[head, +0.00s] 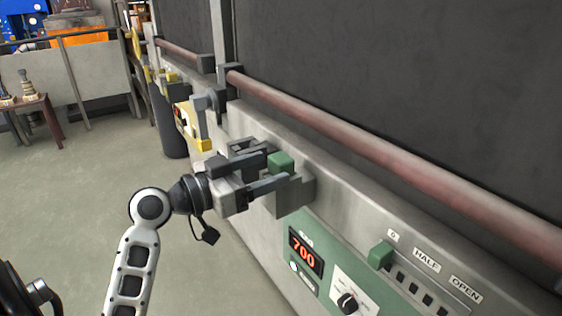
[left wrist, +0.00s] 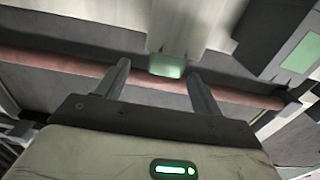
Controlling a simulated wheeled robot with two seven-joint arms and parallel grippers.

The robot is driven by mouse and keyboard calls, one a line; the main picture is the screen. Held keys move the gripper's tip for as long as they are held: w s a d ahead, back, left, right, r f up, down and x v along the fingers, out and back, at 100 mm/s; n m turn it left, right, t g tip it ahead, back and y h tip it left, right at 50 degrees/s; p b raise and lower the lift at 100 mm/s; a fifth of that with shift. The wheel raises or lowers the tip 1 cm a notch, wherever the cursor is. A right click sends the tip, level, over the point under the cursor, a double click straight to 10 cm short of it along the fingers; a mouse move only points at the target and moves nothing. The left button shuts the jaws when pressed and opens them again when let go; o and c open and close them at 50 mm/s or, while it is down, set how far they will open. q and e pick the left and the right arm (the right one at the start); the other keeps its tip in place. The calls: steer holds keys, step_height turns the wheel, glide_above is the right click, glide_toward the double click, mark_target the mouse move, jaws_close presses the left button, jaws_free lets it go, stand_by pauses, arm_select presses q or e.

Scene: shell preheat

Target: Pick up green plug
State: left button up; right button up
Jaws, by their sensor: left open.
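The green plug (head: 281,162) is a small block at a grey holder (head: 294,194) on the front of the pale machine. My left gripper (head: 270,169) reaches it from the left, open, with one finger on either side of the plug. In the left wrist view the plug (left wrist: 166,66) shows pale green between the two fingertips (left wrist: 163,78), with a visible gap to each finger. The fingers partly hide the plug's lower part and holder in the head view. My right gripper is not in view.
Another green block (head: 381,254) sits on a slider by the HALF and OPEN labels. A green panel (head: 318,270) shows 700 above a knob. A long reddish bar (head: 390,158) runs along the machine. Open floor (head: 70,200) lies at left.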

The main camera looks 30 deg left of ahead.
mark_target(289, 159)
arm_select(q)
steer(key=shift+w+d, duration=0.3)
steer(key=shift+w, duration=0.35)
steer(key=x, duration=0.1)
steer(key=p+x, duration=0.1)
steer(key=x, duration=0.2)
steer(key=shift+w+a+p, duration=0.3)
steer(key=shift+p, duration=0.1)
steer(key=shift+w+d+f, duration=0.1)
steer(key=shift+w+d, duration=0.1)
steer(key=shift+w, duration=0.15)
steer(key=c, duration=1.1)
